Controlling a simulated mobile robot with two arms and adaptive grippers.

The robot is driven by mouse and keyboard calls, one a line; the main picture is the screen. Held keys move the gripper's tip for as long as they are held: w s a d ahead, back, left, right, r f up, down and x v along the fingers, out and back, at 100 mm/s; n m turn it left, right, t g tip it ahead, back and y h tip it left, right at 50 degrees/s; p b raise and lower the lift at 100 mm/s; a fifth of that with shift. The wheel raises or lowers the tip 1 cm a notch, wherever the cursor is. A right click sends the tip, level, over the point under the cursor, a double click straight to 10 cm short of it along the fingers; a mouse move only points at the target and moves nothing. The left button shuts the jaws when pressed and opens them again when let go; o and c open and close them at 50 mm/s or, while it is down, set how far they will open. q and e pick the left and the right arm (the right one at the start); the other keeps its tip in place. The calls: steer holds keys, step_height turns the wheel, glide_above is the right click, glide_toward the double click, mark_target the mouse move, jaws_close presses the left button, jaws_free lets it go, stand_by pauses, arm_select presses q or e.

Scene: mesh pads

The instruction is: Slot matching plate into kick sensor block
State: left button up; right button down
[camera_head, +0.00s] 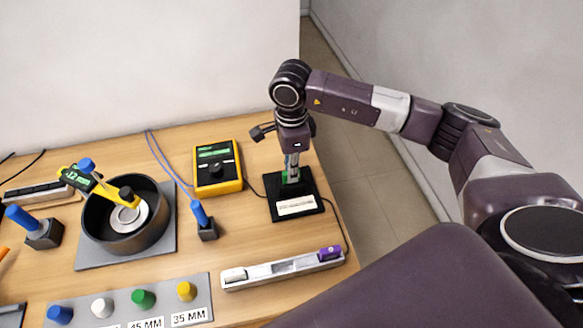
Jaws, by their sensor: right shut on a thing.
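My right gripper (291,160) points straight down over a black block (310,185) with a white label on its front, near the table's right edge. The gripper is shut on a small, narrow plate whose details are hard to make out. A bit of green (285,177) shows at the fingertips, at the middle of the block. The gripper hides much of this spot, so I cannot tell whether the plate is inside the block's slot or just above it. My left gripper is not in view.
A yellow meter (217,168) stands left of the block. A long grey holder (265,274) with a purple end lies in front. A black round pan (153,238) with a yellow caliper and a panel of coloured knobs (198,307) are further left. Cables run behind.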

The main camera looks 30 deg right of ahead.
steer(key=shift+f, duration=0.15)
steer(key=c, duration=2)
jaws_free()
steer(key=shift+r, duration=0.3)
steer(key=shift+r+b, duration=1.85)
steer(key=shift+r, duration=4.05)
